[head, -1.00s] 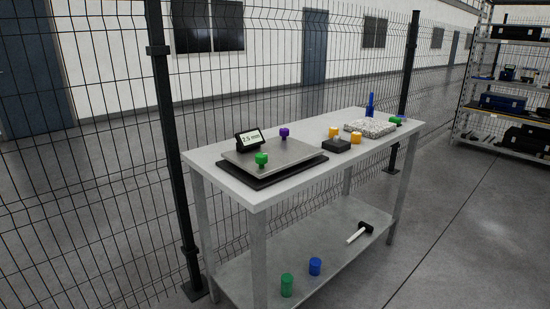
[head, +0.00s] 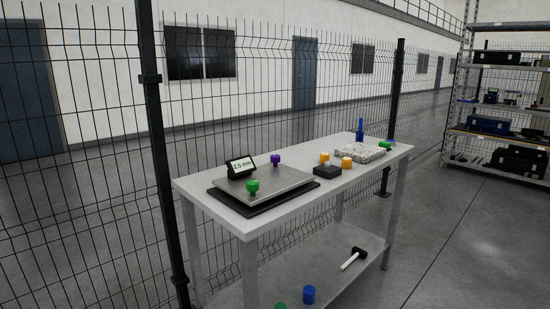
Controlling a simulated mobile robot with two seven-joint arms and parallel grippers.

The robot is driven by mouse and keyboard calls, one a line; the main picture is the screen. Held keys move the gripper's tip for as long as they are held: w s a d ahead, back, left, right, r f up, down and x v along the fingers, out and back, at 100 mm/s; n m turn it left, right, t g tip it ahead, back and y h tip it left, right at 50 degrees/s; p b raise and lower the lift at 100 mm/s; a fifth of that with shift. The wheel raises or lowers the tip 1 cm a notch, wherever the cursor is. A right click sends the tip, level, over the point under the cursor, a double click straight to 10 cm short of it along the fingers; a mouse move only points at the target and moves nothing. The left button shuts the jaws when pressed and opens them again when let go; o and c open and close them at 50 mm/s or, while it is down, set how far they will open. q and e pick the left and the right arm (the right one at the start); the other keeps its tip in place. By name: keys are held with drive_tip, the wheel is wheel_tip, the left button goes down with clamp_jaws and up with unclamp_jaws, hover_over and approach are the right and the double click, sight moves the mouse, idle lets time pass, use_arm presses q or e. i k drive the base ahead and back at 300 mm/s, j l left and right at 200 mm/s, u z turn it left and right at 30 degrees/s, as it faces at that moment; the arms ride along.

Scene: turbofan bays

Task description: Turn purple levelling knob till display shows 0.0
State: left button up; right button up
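The purple levelling knob (head: 275,160) stands at the back edge of a grey levelling plate (head: 268,179) on the workbench. A green knob (head: 252,186) stands at the plate's front left. The small black display (head: 241,167) sits at the plate's back left corner and appears to read 2.5 mm. The plate rests on a dark base (head: 290,196). Neither of my grippers is in view, and nothing touches the knobs.
The workbench (head: 215,203) also holds a black block (head: 327,171) by yellow pieces (head: 347,162), a speckled slab (head: 360,154) and a blue item (head: 360,133). A hammer (head: 353,258) and blue cylinder (head: 309,294) lie below. A mesh fence (head: 100,190) runs behind; open floor is at right.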

sight(275, 159)
drive_tip(key=u, duration=0.5)
drive_tip(key=i+l+u, duration=0.1)
drive_tip(key=l+u, duration=1.1)
drive_tip(key=l, duration=0.9)
drive_tip(key=k+l+u, duration=0.15)
drive_tip(key=l, duration=0.35)
